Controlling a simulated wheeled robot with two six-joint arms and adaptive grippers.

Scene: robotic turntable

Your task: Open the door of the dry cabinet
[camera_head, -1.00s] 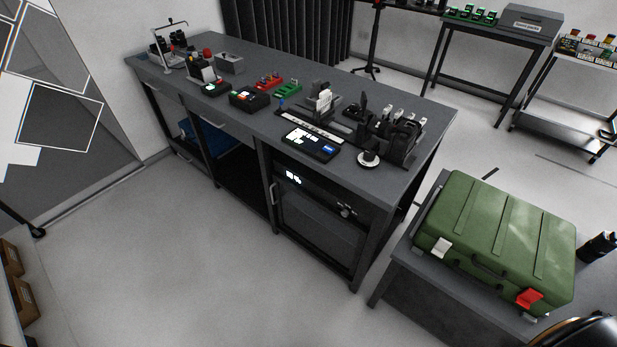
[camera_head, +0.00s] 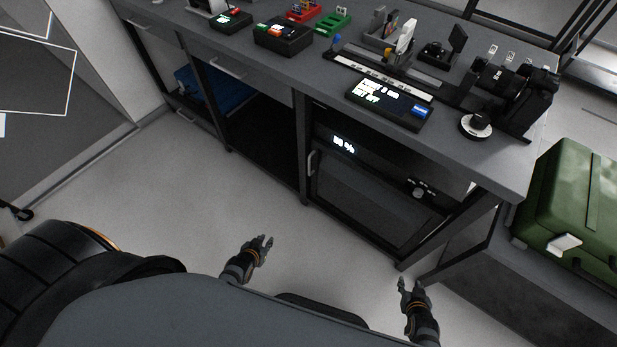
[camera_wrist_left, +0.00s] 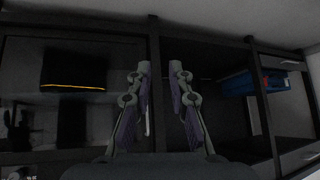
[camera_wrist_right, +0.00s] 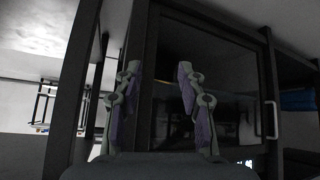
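The dry cabinet is built in under the right part of the workbench. Its closed dark glass door (camera_head: 365,200) has a vertical handle (camera_head: 312,163) on its left edge. A lit percentage readout (camera_head: 343,145) and a knob (camera_head: 418,192) sit above the glass. In the right wrist view, the door (camera_wrist_right: 215,60) is behind the fingers and the handle (camera_wrist_right: 271,120) is at the right. My left gripper (camera_head: 266,241) is open and empty, in front of the bench, apart from the handle. My right gripper (camera_head: 411,284) is open and empty, in front of the cabinet's right side.
The workbench top (camera_head: 470,165) carries a display box (camera_head: 388,104), a dial (camera_head: 475,125) and optical parts. An open bay left of the cabinet leads to a blue object (camera_head: 212,88). A green case (camera_head: 575,205) stands on a low table at right. The floor (camera_head: 200,190) before the bench is clear.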

